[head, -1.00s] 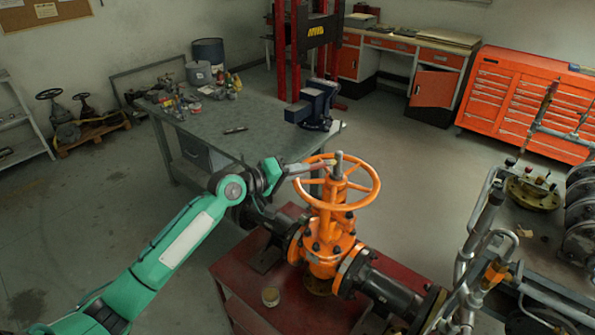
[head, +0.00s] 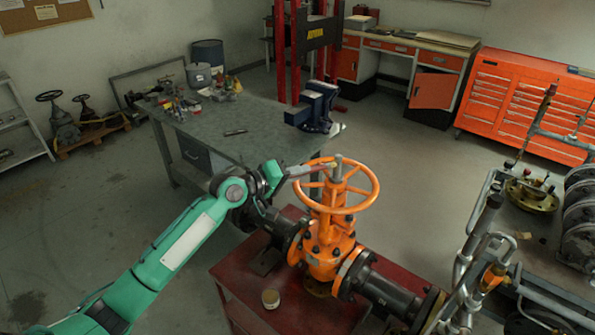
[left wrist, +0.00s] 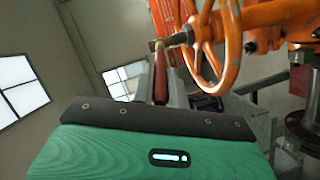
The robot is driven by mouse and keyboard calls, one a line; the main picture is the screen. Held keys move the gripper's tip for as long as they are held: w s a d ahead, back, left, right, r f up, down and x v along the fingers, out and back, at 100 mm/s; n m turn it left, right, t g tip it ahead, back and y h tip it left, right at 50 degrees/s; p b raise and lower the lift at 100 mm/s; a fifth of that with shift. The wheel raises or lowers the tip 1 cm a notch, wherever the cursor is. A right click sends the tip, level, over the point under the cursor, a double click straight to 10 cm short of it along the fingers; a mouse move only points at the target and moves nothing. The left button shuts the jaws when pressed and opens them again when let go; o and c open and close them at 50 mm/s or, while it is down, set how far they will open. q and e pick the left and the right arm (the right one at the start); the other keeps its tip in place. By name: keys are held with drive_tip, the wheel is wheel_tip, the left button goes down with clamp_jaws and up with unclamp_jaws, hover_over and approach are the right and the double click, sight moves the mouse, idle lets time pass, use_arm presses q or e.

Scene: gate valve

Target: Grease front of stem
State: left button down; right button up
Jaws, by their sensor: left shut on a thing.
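The orange gate valve (head: 325,250) stands on a red table, with its handwheel (head: 368,203) level and its grey stem (head: 338,170) rising through the hub. The handwheel also shows in the left wrist view (left wrist: 232,62). My left gripper (head: 284,172) is left of the handwheel, shut on a slim brush (head: 306,169). The brush reaches over the wheel rim, its tip close to the stem top. In the left wrist view the brush's reddish handle (left wrist: 160,82) points away toward the stem end (left wrist: 180,38); exact contact cannot be told. My right gripper is not in view.
A small open tin (head: 270,298) stands on the red table (head: 240,290), left of the valve. A grey workbench (head: 225,130) with a blue vise (head: 315,105) lies behind. Pipework (head: 480,235) stands at the right. Open floor (head: 420,190) lies between.

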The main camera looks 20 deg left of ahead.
use_arm(q)
wheel_tip(320, 180, down, 4)
drive_tip(key=shift+f+b, duration=0.1)
drive_tip(key=shift+b, duration=1.15)
drive_tip(key=s+a+p, duration=0.1)
drive_tip(key=s+a, duration=0.1)
drive_tip(key=s, duration=0.3)
drive_tip(key=shift+s, duration=0.4)
